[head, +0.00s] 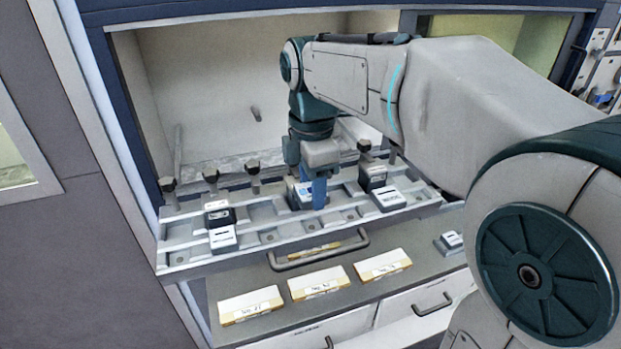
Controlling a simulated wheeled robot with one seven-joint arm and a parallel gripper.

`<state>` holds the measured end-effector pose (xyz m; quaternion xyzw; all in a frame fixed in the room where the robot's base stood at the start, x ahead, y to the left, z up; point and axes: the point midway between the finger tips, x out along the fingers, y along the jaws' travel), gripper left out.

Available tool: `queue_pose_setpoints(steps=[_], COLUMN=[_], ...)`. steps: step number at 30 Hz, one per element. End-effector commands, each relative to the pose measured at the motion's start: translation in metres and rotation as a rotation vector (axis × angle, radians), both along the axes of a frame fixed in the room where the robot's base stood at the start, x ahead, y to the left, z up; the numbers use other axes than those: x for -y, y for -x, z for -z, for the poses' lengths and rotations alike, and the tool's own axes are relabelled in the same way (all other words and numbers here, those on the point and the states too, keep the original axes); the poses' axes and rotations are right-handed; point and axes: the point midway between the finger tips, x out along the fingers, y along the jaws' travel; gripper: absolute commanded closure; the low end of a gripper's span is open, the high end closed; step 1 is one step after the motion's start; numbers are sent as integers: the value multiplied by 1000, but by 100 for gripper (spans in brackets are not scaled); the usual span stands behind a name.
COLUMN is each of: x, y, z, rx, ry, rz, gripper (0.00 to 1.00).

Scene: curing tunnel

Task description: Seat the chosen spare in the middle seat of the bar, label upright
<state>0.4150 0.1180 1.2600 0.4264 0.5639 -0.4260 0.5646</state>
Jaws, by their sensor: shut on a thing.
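The grey bar (270,238) runs across the bay opening, with a row of recessed seats. My gripper (312,196) points down over the middle of the bar, shut on a small block with a pale and blue face (299,190), taken to be the spare. The blue finger and arm hide much of the block. I cannot tell whether it is fully down in the seat or whether its label is upright. At the left of the bar is a dark unit (218,213) with a white-labelled unit (222,238) in front; at the right are a similar dark unit (372,176) and white-labelled unit (388,198).
Several dark-topped posts (211,178) stand along the bar's back edge. Below, three labelled cream boxes (318,282) lie on a grey shelf, with a small white-labelled unit (451,241) at right. A curved handle (318,255) projects from the front. My arm covers the right side.

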Motion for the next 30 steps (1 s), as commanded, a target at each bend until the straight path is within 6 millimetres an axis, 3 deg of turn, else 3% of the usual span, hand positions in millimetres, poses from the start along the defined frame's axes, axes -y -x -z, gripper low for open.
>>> queue_pose_setpoints(steps=[18, 30], x=[-1, -1], y=[0, 0], z=[53, 56], rx=[1, 0], ry=[0, 0], rz=[-3, -3], gripper=[78, 78])
